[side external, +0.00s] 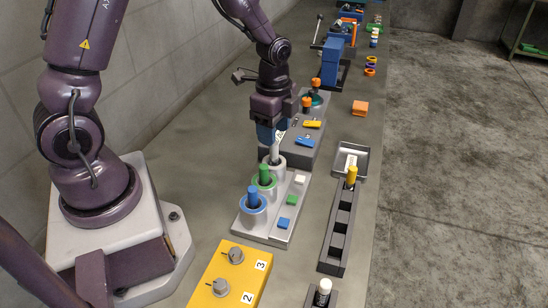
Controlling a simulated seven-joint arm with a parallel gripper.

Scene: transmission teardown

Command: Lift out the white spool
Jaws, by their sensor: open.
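The white spool (275,153) stands upright in the white-ringed cup (276,170) at the far end of the light grey base (266,236). My gripper (272,140) points down right over the white spool, its blue fingers around or just above the spool's top. The gripper is open; whether the fingers touch the spool cannot be told from here. A green spool (265,173) in a green-ringed cup and a blue spool (253,196) in a blue-ringed cup stand nearer on the same base.
White (300,180), green (291,200) and blue (284,224) tiles lie beside the cups. A dark slotted rack (336,238) with a yellow-topped peg stands to the right, near a grey tray (362,158). A yellow box with knobs (228,275) is in front. A grey block stands behind.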

